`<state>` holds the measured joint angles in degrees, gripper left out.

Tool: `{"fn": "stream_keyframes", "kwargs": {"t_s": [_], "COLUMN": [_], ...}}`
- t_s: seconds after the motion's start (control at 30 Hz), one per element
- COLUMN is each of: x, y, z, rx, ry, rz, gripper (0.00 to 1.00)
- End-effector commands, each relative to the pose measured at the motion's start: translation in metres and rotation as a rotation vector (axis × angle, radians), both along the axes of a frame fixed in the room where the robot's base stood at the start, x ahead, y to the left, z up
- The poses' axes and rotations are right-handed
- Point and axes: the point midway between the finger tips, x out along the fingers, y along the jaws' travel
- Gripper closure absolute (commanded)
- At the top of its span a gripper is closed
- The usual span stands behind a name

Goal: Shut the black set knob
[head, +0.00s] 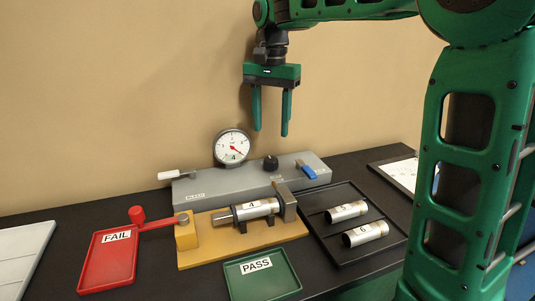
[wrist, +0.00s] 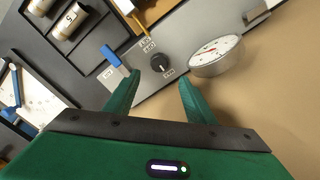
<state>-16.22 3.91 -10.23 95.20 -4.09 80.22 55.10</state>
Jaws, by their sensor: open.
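The black set knob (head: 271,162) sits on top of the grey box (head: 200,195), just right of the round white gauge (head: 232,147). In the wrist view the knob (wrist: 160,63) shows beyond my fingertips, with a light pointer mark and small labels around it that are too small to read. My gripper (head: 270,133) is open and empty, pointing down, well above the knob and not touching it. In the wrist view my gripper (wrist: 160,78) has its fingers apart, with the knob in line with the gap. The gauge (wrist: 215,55) is close to the right finger there.
A blue lever (head: 306,169) is right of the knob and a white-handled lever (head: 180,174) is at the box's left end. In front are a yellow fixture (head: 245,243) holding cylinder 4, a red FAIL tray (head: 108,262), a green PASS tray (head: 262,275) and a black tray (head: 358,222) with two cylinders.

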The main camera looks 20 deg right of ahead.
Motion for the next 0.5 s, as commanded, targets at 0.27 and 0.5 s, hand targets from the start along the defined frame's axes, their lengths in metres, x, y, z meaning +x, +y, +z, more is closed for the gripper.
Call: {"fn": "stream_keyframes", "kwargs": {"t_s": [0.27,0.5], "x": [-0.002,-0.001], "y": [-0.001,0.000], "z": [-0.048,-0.083], "rx": [-0.001,-0.001], "ry": [0.003,0.003], "rz": [0.000,0.002], "gripper": [0.50,0.50]}}
